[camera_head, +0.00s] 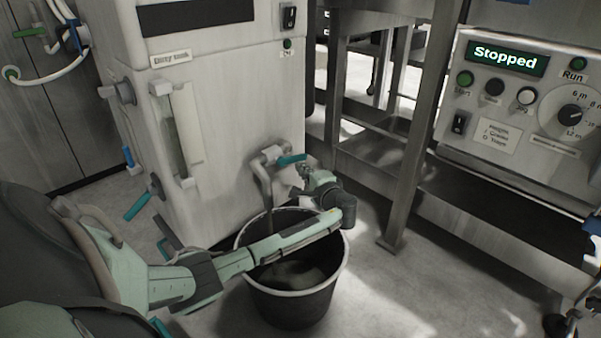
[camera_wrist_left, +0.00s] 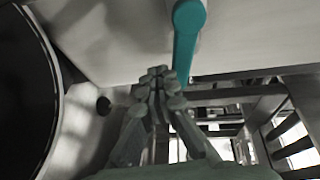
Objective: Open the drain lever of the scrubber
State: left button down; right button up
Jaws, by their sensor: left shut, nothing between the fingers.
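The scrubber (camera_head: 225,120) is a pale cabinet labelled as a dirty tank. A drain tap (camera_head: 265,180) with a teal lever (camera_head: 291,159) is on its front, and the lever points to the right. My left gripper (camera_head: 303,170) is just right of and below the lever's end. In the left wrist view the teal lever (camera_wrist_left: 187,40) passes close beside and partly behind the fingertips of the left gripper (camera_wrist_left: 160,78). The fingers are shut together with nothing between them. Whether they touch the lever is unclear. My right gripper is not in view.
A black bucket (camera_head: 292,302) stands under the tap, with my left arm across it. Another teal lever (camera_head: 137,206) is lower left on the cabinet. A steel frame leg (camera_head: 408,150) and a control panel reading "Stopped" (camera_head: 507,57) are to the right.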

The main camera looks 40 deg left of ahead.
pick_arm(q)
jog(key=shift+w+r, duration=0.1)
jog(key=shift+r, duration=0.05)
jog(key=shift+w+r+p, duration=0.25)
jog(key=shift+r+p, duration=0.4)
jog(key=shift+r, duration=0.15)
jog(key=shift+w+a+f+b, duration=0.1)
jog(key=shift+w+f+b, duration=0.05)
jog(key=shift+f+b, duration=0.25)
jog(key=p+v, duration=0.5)
jog(key=v, duration=0.5)
jog(key=shift+f+p, duration=0.15)
jog(key=shift+p, duration=0.2)
